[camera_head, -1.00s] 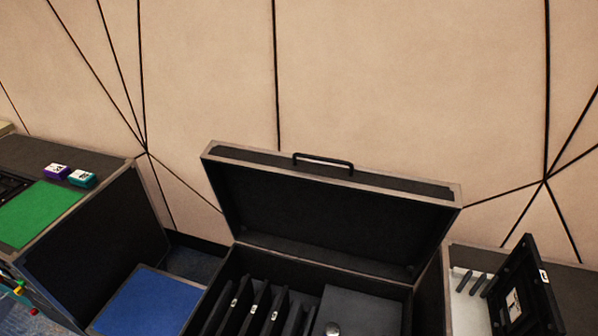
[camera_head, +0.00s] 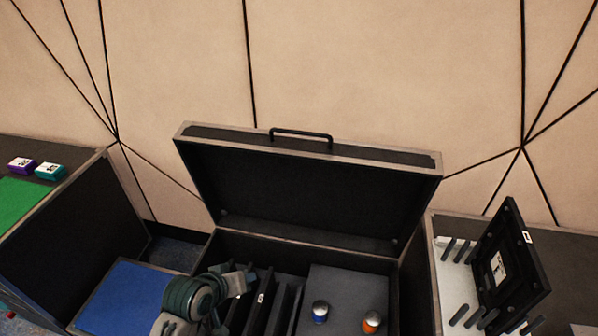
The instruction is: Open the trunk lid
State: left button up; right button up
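The black trunk (camera_head: 413,297) with grey edges stands in the lower middle. Its lid (camera_head: 310,195) is raised and leans back, with its dark inside facing me. A black handle (camera_head: 301,134) sits on the lid's upper edge. A grey-green arm part of mine reaches in at the bottom, in front of the trunk's left side. I cannot make out gripper fingers on it. No other gripper shows.
Inside the trunk are upright black dividers and a dark panel (camera_head: 345,287) bearing a blue-and-silver knob (camera_head: 320,312) and an orange-and-silver knob (camera_head: 371,322). A blue-topped box (camera_head: 125,297) stands left. A framed black panel (camera_head: 512,265) stands right. The beige wall is behind.

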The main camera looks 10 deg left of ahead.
pick_arm(q)
jog(key=w+d+r+n+t+h, duration=0.3)
jog(key=w+r+n+t, duration=0.1)
jog(key=w+r, duration=0.7)
jog(key=n+t+h, duration=0.2)
jog(key=n+t, duration=0.2)
jog(key=n, duration=0.2)
send_near(299, 134)
jog(key=p+x, duration=0.1)
jog(key=x, duration=0.8)
jog(key=shift+p, duration=0.35)
jog(key=shift+x, duration=0.8)
jog(key=shift+c, duration=0.4)
grip_shut()
